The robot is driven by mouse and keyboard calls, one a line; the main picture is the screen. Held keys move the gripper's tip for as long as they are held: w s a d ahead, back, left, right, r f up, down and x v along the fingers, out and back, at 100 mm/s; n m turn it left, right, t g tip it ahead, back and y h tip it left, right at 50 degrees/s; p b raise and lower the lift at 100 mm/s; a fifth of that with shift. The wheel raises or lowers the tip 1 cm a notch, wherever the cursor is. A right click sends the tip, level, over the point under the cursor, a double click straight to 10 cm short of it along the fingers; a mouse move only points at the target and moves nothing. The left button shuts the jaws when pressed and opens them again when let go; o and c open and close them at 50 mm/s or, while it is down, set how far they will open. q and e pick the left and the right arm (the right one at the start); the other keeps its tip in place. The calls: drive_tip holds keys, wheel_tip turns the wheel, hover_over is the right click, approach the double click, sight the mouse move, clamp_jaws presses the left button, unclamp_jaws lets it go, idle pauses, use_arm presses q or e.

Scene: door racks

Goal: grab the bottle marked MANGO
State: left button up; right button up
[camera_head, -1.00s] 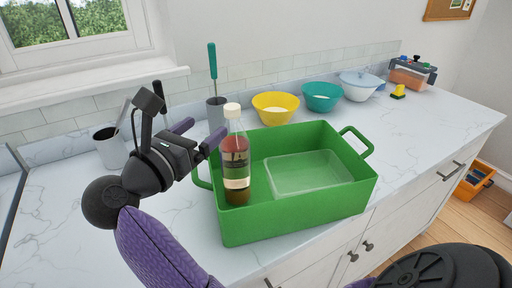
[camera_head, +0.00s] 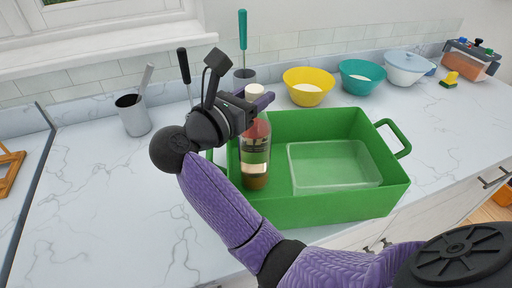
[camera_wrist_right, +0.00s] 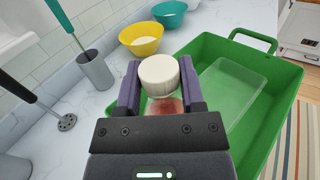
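A bottle (camera_head: 255,165) with a white cap, reddish-brown contents and a dark and cream label stands upright in the left part of the green crate (camera_head: 335,212). I cannot read the word MANGO on it. My right gripper (camera_head: 252,100) is at the bottle's upper part, just below the cap. In the right wrist view the white cap (camera_wrist_right: 159,75) sits between the two purple fingers of the gripper (camera_wrist_right: 161,83), with reddish bottle below it. I cannot tell whether the fingers press on the bottle. My left gripper is not in view.
A clear tray (camera_head: 333,168) lies in the crate, right of the bottle. A grey cup (camera_head: 133,115) stands left. The counter at front left is clear.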

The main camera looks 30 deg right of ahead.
clamp_jaws()
idle(1.0)
